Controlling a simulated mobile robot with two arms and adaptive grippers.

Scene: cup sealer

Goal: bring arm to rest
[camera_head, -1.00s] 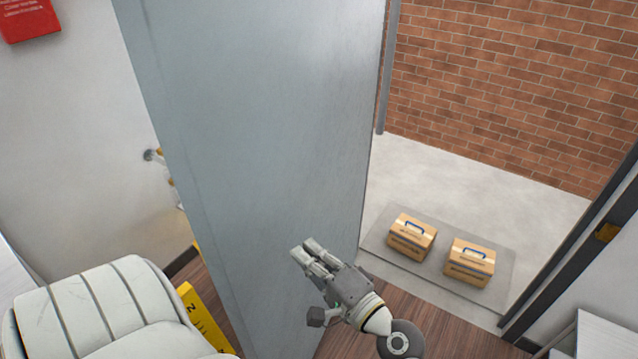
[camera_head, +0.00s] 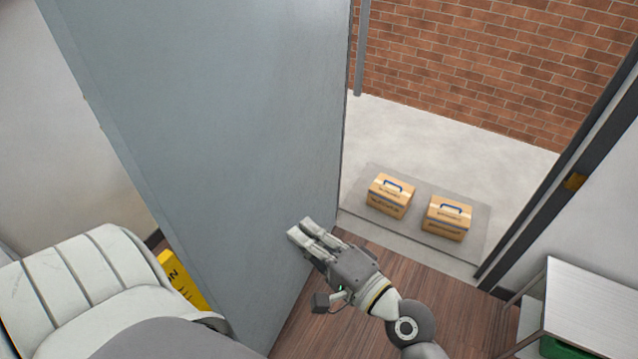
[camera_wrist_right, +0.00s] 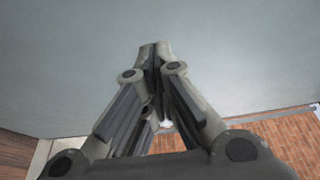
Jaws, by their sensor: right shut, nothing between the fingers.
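My right gripper (camera_head: 303,231) is in front of the grey door panel (camera_head: 215,130) in the head view, near its lower right part. Its fingers are together with nothing between them. In the right wrist view the fingertips (camera_wrist_right: 154,50) meet, with the grey door surface (camera_wrist_right: 70,60) filling the background. I cannot tell whether the fingertips touch the door. My right arm comes in from the bottom right. My left gripper does not show.
The doorway is open on the right, with a brick wall (camera_head: 480,70) beyond. Two cardboard boxes (camera_head: 390,195) (camera_head: 447,219) sit on a grey mat (camera_head: 365,215) outside. A yellow sign (camera_head: 180,280) stands at the lower left. A white table (camera_head: 595,310) is at the lower right.

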